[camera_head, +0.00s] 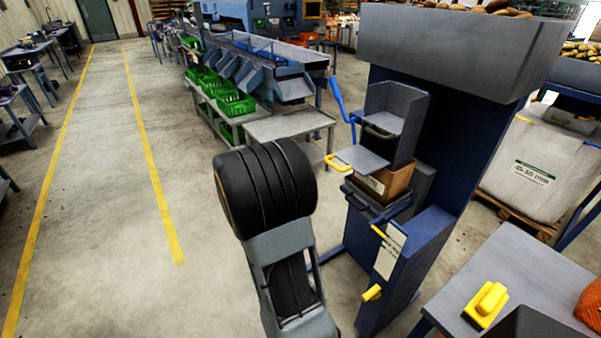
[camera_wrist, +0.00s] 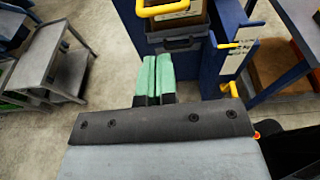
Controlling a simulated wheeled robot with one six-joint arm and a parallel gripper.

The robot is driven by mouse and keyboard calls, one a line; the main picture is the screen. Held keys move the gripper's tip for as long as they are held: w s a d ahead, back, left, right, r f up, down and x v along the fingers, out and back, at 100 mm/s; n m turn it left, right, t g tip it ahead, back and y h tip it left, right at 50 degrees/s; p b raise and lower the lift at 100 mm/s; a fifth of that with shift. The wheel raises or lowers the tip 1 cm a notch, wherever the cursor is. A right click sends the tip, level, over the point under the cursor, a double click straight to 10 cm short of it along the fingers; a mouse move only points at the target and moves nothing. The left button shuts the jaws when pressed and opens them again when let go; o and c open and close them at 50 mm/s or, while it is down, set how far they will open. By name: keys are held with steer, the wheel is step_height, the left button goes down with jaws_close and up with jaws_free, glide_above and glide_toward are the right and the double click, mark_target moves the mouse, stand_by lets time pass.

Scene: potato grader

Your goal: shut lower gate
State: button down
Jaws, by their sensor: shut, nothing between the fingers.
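The blue machine (camera_head: 440,160) stands right of centre in the head view. A flat grey plate with a yellow handle (camera_head: 338,163) sticks out of its front, above a brown labelled box (camera_head: 396,180). Below the box is a dark grey part with a handle (camera_head: 372,207). I cannot tell for certain which of these is the lower gate. In the wrist view, the yellow handle (camera_wrist: 163,8) is at the top edge, with the dark handle (camera_wrist: 178,44) below it. My gripper (camera_wrist: 153,58) has green fingers, shut and empty, apparently apart from both handles. The head view does not show the fingers.
A grey table (camera_head: 290,124) stands behind my arm, near a conveyor with green crates (camera_head: 235,103). The floor at left, with yellow lines, is clear.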

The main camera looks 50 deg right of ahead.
mark_target(330, 164)
steer(key=p+x, duration=0.1)
steer(key=x, duration=1.1)
steer(key=shift+s+d+f, duration=0.1)
steer(key=shift+s+d, duration=0.05)
steer(key=shift+d, duration=0.05)
